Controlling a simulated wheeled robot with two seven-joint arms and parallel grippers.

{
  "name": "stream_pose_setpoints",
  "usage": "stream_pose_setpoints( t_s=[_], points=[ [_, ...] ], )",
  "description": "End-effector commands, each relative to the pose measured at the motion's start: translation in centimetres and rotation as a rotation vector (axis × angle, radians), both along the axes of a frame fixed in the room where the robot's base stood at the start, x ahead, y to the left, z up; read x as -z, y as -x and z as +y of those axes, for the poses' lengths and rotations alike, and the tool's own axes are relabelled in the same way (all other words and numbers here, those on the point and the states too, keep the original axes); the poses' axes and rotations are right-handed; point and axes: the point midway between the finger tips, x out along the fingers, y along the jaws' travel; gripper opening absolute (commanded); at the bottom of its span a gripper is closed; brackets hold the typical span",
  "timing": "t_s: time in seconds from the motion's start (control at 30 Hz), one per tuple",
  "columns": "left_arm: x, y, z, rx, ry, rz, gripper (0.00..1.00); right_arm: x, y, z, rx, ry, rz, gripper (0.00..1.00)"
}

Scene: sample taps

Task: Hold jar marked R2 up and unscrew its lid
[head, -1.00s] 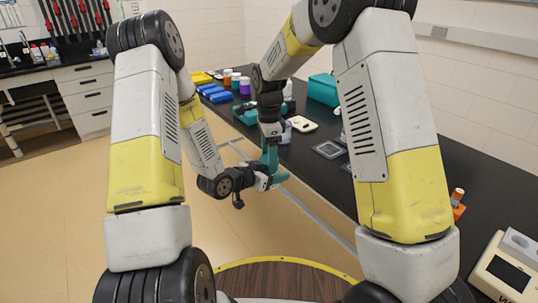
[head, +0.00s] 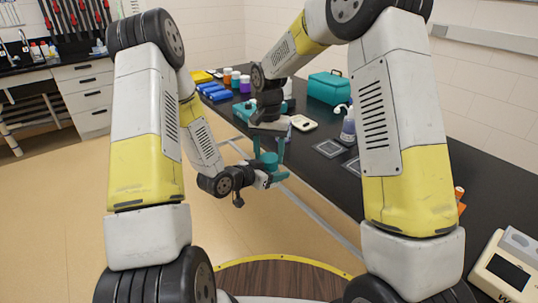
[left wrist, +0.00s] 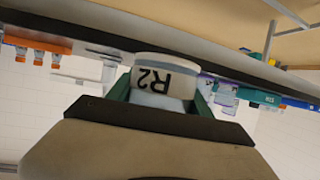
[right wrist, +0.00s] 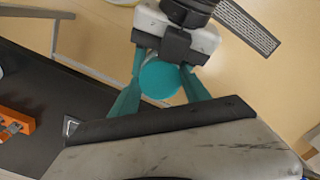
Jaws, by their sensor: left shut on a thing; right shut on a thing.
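The jar marked R2 (left wrist: 152,82) is pale, with black lettering that reads upside down in the left wrist view. My left gripper (left wrist: 165,95) is shut on its body, one green finger on each side, and holds it in the air beside the bench. The round teal lid (right wrist: 160,79) shows from above in the right wrist view and also in the head view (head: 268,158). My right gripper (right wrist: 160,92) points down from above, shut on the lid with a teal finger on either side. I cannot tell whether the lid is loose on the jar.
The black bench (head: 300,150) runs along the right. It carries a teal box (head: 329,88), blue racks (head: 215,93), small coloured-lid jars (head: 236,80), a wash bottle (head: 348,127) and grey square plates (head: 329,148). The floor left of the grippers is clear.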

Motion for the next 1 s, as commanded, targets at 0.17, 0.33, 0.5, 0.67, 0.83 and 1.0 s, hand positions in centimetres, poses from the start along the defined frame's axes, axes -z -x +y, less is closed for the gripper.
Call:
stream_pose_setpoints(
  t_s=[0.17,0.33,0.5,0.67,0.83,1.0],
  points=[
    [0.0,0.0,0.0,0.001,0.0,0.0,0.0,0.0,-0.1,0.0,-0.029,-0.001,-0.002,0.06],
    [0.0,0.1,0.0,0.001,0.0,0.0,0.0,0.0,-0.1,0.0,-0.027,-0.001,-0.002,0.57],
    [0.0,0.0,0.0,0.001,0.0,0.0,0.0,0.0,0.0,0.0,-0.026,-0.001,-0.001,0.76],
    [0.0,0.0,-0.1,0.001,0.0,0.0,0.0,-0.1,0.0,0.0,-0.026,-0.001,-0.001,0.76],
    [0.0,0.0,0.0,0.001,0.0,0.0,0.0,-1.7,-0.1,0.1,-0.026,-0.003,-0.003,0.76],
    [0.0,0.0,0.0,0.001,0.0,0.0,0.0,-3.9,0.0,0.0,-0.026,-0.002,-0.001,0.76]
  ],
)
